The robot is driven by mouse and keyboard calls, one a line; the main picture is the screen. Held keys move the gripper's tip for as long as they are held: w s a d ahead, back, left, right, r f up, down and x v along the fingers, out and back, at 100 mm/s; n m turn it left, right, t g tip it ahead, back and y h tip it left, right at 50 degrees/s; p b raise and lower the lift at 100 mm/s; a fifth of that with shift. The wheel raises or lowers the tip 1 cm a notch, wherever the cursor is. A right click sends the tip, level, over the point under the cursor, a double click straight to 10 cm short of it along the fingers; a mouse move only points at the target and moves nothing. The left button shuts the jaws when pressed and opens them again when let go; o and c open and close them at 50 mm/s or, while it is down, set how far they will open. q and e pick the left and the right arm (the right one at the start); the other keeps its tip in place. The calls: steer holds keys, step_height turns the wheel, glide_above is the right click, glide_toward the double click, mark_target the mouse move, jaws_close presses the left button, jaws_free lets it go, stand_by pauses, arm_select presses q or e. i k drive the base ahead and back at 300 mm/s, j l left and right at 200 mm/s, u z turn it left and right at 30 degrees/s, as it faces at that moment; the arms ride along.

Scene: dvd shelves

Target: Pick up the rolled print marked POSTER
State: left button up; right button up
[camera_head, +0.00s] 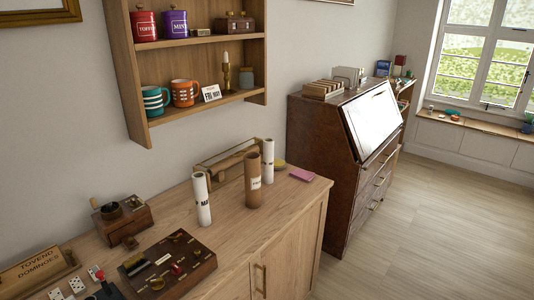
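Three upright rolls stand on the wooden cabinet top (285,205). A white roll (202,200) with dark lettering, partly turned away, is on the left. A brown tube (253,180) with a pale label stands in the middle. A thinner white roll (268,160) with a small dark mark stands just behind it to the right. The lettering is too small to tell which one reads POSTER. Neither of my grippers is in view.
A wooden rack (226,160) stands behind the rolls. A pink item (302,174) lies right. A wall shelf (136,90) hangs above.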

mark_target(268, 144)
steer(key=i+l+u, duration=0.1)
steer(key=i+l, duration=0.15)
steer(key=i+l+u, duration=0.1)
steer(key=i+l, duration=0.2)
steer(key=i+l+u, duration=0.1)
steer(key=l, duration=0.4)
steer(key=i+l+u, duration=0.1)
steer(key=i+l, duration=0.25)
steer(key=i+l+u, duration=0.1)
steer(key=i+l, duration=0.15)
steer(key=l, duration=0.2)
steer(key=i+l+u, duration=0.1)
steer(key=l, duration=0.3)
steer(key=i+l+u, duration=0.1)
steer(key=i+l, duration=0.2)
steer(key=l, duration=0.15)
steer(key=i+l+u, duration=0.1)
steer(key=l, duration=0.35)
steer(key=i, duration=0.05)
